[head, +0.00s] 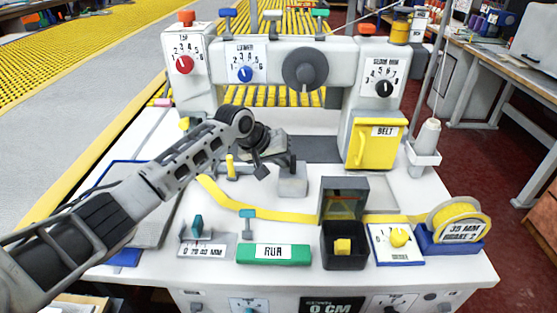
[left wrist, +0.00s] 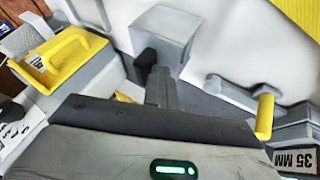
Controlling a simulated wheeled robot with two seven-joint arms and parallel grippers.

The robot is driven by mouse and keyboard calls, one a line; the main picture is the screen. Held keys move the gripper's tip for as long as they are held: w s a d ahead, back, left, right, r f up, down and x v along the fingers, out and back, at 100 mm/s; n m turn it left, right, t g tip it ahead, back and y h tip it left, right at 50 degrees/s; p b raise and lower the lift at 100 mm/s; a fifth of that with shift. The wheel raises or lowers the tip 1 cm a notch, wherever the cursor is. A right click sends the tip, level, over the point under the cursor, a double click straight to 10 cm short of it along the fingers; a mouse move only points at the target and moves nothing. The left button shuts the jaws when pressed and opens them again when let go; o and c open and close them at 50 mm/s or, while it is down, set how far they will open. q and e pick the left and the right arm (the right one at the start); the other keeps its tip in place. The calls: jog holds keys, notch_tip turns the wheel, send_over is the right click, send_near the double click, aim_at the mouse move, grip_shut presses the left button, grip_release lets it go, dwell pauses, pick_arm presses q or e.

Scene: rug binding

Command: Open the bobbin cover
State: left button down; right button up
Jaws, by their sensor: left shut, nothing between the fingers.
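No part in view carries a label reading bobbin. A black box (head: 345,252) on the white worktop has a dark grey lid (head: 344,198) standing up behind it and a yellow cube (head: 343,246) inside. A yellow cover with a handle, labelled BELT (head: 372,144), is on the machine's right post; it also shows in the left wrist view (left wrist: 68,60). My left gripper (head: 262,172) is shut and empty above the worktop, beside a small grey block (head: 293,184). In the left wrist view its dark fingers (left wrist: 160,88) overlap a grey block (left wrist: 157,35). My right gripper is out of view.
A yellow lever (head: 231,166) stands left of the grey block. A yellow tape crosses the worktop toward a yellow roll (head: 455,214). A green RUA block (head: 273,254) and a dial card (head: 397,243) flank the black box. A thread cone (head: 427,135) stands right.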

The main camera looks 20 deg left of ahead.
pick_arm(q)
jog(key=w+d, duration=0.2)
jog(key=d, duration=0.6)
jog(key=shift+w+p, duration=0.15)
jog(key=shift+p, duration=0.25)
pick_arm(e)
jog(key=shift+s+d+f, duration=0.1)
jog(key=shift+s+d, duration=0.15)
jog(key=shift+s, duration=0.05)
pick_arm(q)
jog(key=shift+a, duration=0.1)
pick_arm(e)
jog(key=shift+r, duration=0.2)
